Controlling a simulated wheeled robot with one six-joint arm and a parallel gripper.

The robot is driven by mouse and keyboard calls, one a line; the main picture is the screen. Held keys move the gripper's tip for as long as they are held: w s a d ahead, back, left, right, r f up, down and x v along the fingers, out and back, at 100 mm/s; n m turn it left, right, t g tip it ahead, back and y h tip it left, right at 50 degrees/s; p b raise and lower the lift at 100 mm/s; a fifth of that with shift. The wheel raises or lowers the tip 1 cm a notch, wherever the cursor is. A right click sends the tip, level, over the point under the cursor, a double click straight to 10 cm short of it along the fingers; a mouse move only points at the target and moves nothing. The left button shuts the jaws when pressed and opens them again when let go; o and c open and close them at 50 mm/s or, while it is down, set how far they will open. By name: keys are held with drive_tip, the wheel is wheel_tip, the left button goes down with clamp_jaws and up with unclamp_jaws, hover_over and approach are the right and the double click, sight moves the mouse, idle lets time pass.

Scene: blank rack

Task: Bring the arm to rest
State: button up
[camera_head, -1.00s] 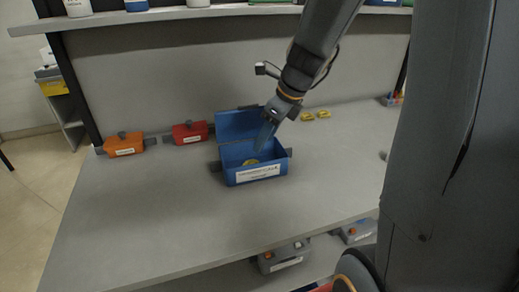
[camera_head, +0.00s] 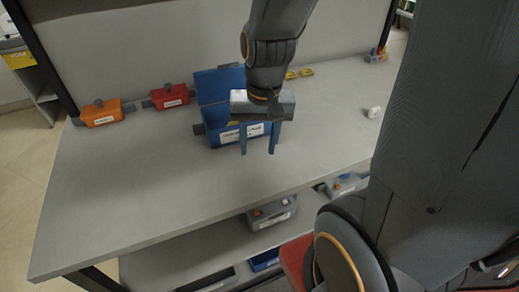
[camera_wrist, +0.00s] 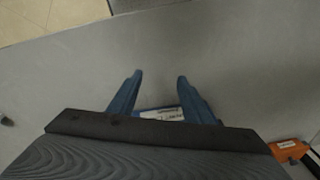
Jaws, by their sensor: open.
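My gripper (camera_head: 258,150) is open, with its two blue fingers apart and pointing down in the head view. It stands in front of the open blue box (camera_head: 212,129) and hides part of it. In the wrist view the fingers (camera_wrist: 157,75) are apart with only grey tabletop between their tips. A white-labelled edge of the blue box (camera_wrist: 160,113) shows between the finger bases. The box's lid (camera_head: 218,84) is raised at the back. A small yellow patch shows inside the box, mostly hidden by my gripper.
An orange box (camera_head: 101,115) and a red box (camera_head: 170,97) stand at the back left of the table (camera_head: 130,190). Yellow items (camera_head: 306,72) lie behind my arm. A small white object (camera_head: 373,112) lies at the right. The front left tabletop is clear. Grey boxes (camera_head: 272,213) sit on the lower shelf.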

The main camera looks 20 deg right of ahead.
drive_tip(key=n, duration=0.1)
drive_tip(key=s+n, duration=0.1)
drive_tip(key=n, duration=0.2)
drive_tip(key=shift+s+a+f, duration=0.15)
drive_tip(key=shift+s+f, duration=0.2)
drive_tip(key=shift+f, duration=0.05)
idle(0.7)
